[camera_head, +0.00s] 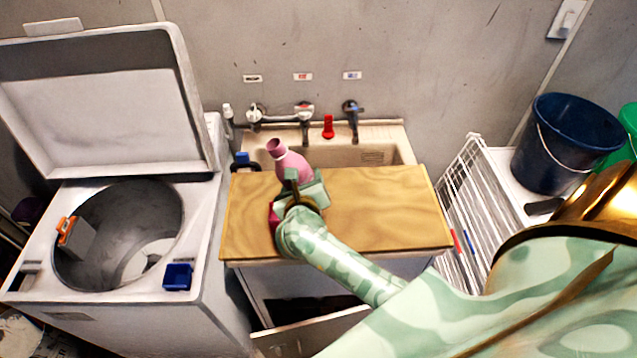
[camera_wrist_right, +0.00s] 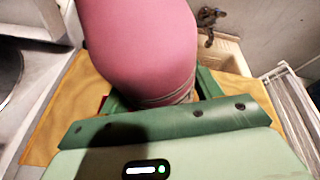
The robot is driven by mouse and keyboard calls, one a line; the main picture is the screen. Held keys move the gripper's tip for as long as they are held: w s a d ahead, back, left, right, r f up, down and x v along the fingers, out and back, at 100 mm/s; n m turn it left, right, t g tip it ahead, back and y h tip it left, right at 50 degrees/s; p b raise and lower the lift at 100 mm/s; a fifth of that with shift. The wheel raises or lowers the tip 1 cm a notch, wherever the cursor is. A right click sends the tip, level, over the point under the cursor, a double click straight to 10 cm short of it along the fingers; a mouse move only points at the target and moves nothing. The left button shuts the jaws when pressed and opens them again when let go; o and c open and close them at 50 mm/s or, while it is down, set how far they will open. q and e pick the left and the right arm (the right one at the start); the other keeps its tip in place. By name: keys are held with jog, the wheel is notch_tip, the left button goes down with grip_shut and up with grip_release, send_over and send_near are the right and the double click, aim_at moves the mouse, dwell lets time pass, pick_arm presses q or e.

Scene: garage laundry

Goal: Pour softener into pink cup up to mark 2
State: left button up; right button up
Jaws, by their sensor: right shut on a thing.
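A pink bottle (camera_head: 290,163) with a narrow neck leans up and to the left over the wooden board, in front of the sink. My right gripper (camera_head: 300,198) is shut on its lower part. The bottle's pink body (camera_wrist_right: 140,45) fills the upper middle of the right wrist view, above the green gripper. A small magenta piece (camera_head: 274,216) shows at the left of the gripper on the board, mostly hidden; I cannot tell whether it is the pink cup. No cup marks or liquid can be made out. My left gripper is not in view.
The wooden board (camera_head: 385,210) is clear on its right. Behind it are the sink (camera_head: 395,143) and several taps. An open washer (camera_head: 205,250) stands left, with a small blue box (camera_head: 178,277). A white rack (camera_head: 468,200) and blue bucket (camera_head: 565,145) stand right.

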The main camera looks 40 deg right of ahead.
aim_at(277, 163)
jog(key=a+r+m+p, duration=0.1)
jog(key=r, duration=0.1)
jog(key=w+a+r+m+y+p, duration=0.1)
jog(key=a+r, duration=0.1)
jog(key=r, duration=0.1)
jog(key=w+a+r+p, duration=0.1)
jog(key=r, duration=0.2)
jog(key=shift+a+r+m+t+y+p, duration=0.15)
jog(key=shift+a+m+t+y+p, duration=0.15)
jog(key=shift+m+y, duration=0.1)
jog(key=shift+w+a+r, duration=0.15)
jog(key=shift+r, duration=0.15)
